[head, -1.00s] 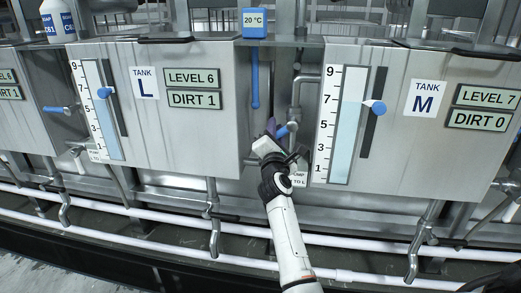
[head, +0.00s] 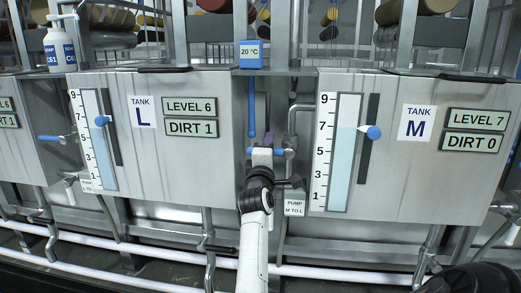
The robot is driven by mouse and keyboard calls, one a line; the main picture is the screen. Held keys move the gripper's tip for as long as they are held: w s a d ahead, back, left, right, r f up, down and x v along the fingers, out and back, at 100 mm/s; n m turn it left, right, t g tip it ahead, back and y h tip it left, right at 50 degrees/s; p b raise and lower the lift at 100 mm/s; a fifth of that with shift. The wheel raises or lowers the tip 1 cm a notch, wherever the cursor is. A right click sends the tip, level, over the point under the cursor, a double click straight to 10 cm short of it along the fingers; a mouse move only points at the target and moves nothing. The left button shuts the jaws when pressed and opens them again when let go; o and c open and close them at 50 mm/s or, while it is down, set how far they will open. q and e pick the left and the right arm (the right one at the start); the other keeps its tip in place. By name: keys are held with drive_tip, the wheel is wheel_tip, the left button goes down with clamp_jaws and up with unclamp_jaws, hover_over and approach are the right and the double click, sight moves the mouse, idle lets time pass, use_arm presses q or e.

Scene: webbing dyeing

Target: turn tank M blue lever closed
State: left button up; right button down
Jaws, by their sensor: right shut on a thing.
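Tank M (head: 400,175) is the grey tank on the right, with a level scale and a blue level marker (head: 373,133) on its front. Its small blue lever (head: 281,152) sits on the pipe in the gap left of the tank, lying about level. My right gripper (head: 264,153) reaches up from below and is shut on the lever. My left gripper is out of view.
Tank L (head: 185,160) stands left of the gap. A vertical blue handle (head: 252,108) hangs above my gripper, under the 20 °C sign (head: 251,54). A "PUMP M TO L" label (head: 294,208) is just below right. White pipes run along the bottom.

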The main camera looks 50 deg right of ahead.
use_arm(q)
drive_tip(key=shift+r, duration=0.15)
use_arm(e)
drive_tip(key=shift+r, duration=0.1)
drive_tip(key=c, duration=1.6)
unclamp_jaws()
drive_tip(key=shift+c, duration=0.2)
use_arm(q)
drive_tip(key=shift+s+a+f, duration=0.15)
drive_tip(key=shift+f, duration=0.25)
use_arm(e)
drive_tip(key=v, duration=0.7)
drive_tip(key=shift+a, duration=0.25)
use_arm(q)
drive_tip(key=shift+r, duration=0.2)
use_arm(e)
drive_tip(key=shift+s, duration=0.15)
